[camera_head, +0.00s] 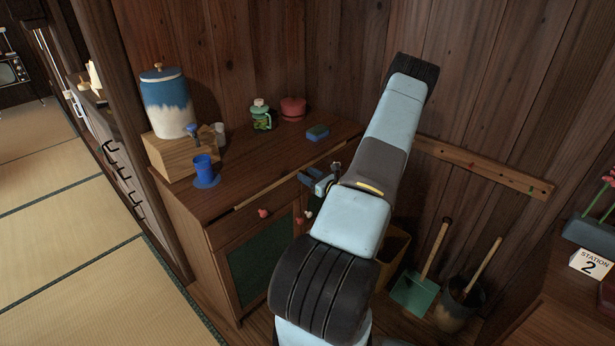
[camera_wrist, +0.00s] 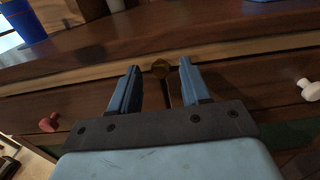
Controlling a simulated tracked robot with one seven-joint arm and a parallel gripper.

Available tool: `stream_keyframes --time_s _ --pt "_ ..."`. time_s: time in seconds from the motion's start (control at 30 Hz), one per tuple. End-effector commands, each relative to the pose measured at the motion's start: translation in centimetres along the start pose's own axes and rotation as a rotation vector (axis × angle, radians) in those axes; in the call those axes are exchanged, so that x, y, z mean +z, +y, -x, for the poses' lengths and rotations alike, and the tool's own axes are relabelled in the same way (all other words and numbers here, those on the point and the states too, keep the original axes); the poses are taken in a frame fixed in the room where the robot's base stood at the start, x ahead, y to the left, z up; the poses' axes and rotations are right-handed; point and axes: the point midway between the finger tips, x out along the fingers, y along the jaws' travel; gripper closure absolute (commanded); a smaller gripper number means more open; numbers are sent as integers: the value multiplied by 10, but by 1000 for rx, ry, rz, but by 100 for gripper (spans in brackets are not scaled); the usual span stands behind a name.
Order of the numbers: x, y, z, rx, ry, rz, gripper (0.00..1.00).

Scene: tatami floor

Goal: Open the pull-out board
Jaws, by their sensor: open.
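The pull-out board shows as a pale wood strip (camera_head: 272,189) under the cabinet's dark top. In the wrist view its pale front edge (camera_wrist: 250,48) runs across, and I see no gap that shows it drawn out. A round brass knob (camera_wrist: 160,69) sits at the strip. My gripper (camera_wrist: 160,65) is open, with one blue finger on each side of the knob in the picture. I cannot tell whether the fingers touch it. In the head view my gripper (camera_head: 318,180) is at the cabinet's front edge, and my arm hides the strip's right end.
Below are drawers with a red knob (camera_head: 264,213) and a white knob (camera_head: 309,214). Tatami (camera_head: 100,290) lies clear at left.

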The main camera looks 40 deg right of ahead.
Motion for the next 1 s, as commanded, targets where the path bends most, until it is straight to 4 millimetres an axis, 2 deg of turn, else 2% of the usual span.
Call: stream_keyframes --time_s 0.33,0.8,1.0 --pt "0 0 -3 0 0 0 54" --pt "0 0 -3 0 0 1 99" --pt "0 0 -3 0 0 1 100"
